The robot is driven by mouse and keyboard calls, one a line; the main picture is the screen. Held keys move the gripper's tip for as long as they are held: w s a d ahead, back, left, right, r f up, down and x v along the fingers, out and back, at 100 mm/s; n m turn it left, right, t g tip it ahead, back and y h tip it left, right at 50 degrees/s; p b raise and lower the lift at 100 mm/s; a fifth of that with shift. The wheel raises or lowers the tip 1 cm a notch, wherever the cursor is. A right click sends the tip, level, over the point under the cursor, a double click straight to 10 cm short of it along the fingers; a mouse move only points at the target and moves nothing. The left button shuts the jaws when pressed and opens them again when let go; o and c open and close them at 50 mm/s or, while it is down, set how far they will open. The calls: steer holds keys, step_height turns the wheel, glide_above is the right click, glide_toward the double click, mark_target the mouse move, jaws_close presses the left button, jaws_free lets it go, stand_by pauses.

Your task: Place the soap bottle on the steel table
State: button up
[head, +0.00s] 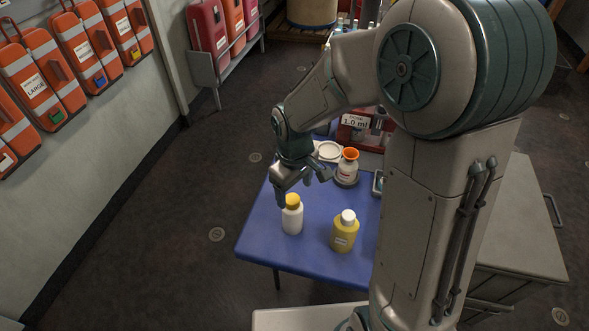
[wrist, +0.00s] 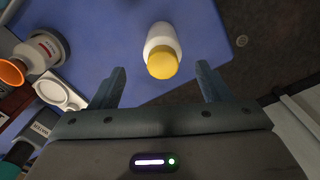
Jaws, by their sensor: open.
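A white bottle with a yellow cap (head: 292,216) stands upright on a blue table (head: 262,241). A yellow bottle with a white cap (head: 343,233) stands to its right. No readable label tells me which is the soap bottle. My gripper (head: 303,183) is open and empty, just above and behind the yellow-capped bottle. In the wrist view, that white bottle (wrist: 160,38) lies ahead between the two spread fingers, apart from both. I cannot clearly identify the steel table; a grey metal-looking surface (head: 520,225) is at the right, partly behind my arm.
A white jar with an orange top (head: 348,168), a white round dish (head: 329,151) and a red rack marked 1.0 ml (head: 358,130) are at the blue table's back. A pale surface (head: 300,318) is at the bottom. Orange cases (head: 50,80) hang on the left wall. Floor left of the table is clear.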

step_height(320, 180, up, 7)
steer(key=s+d+r+m+t, duration=0.1)
steer(key=s+d+r+m, duration=0.2)
steer(key=s+d+m, duration=0.1)
steer(key=s+d+r+m+t, duration=0.1)
steer(key=s+d+r+m, duration=0.2)
steer(key=s+d, duration=0.4)
steer(key=shift+s+m+t, duration=0.2)
steer(key=shift+m+t, duration=0.2)
steer(key=shift+m, duration=0.2)
steer(key=shift+s+d, duration=0.15)
steer(key=shift+s, duration=0.1)
steer(key=shift+c, duration=1.2)
steer(key=shift+s+m, duration=0.1)
steer(key=shift+m, duration=0.2)
steer(key=c, duration=0.4)
steer(key=shift+c, duration=0.6)
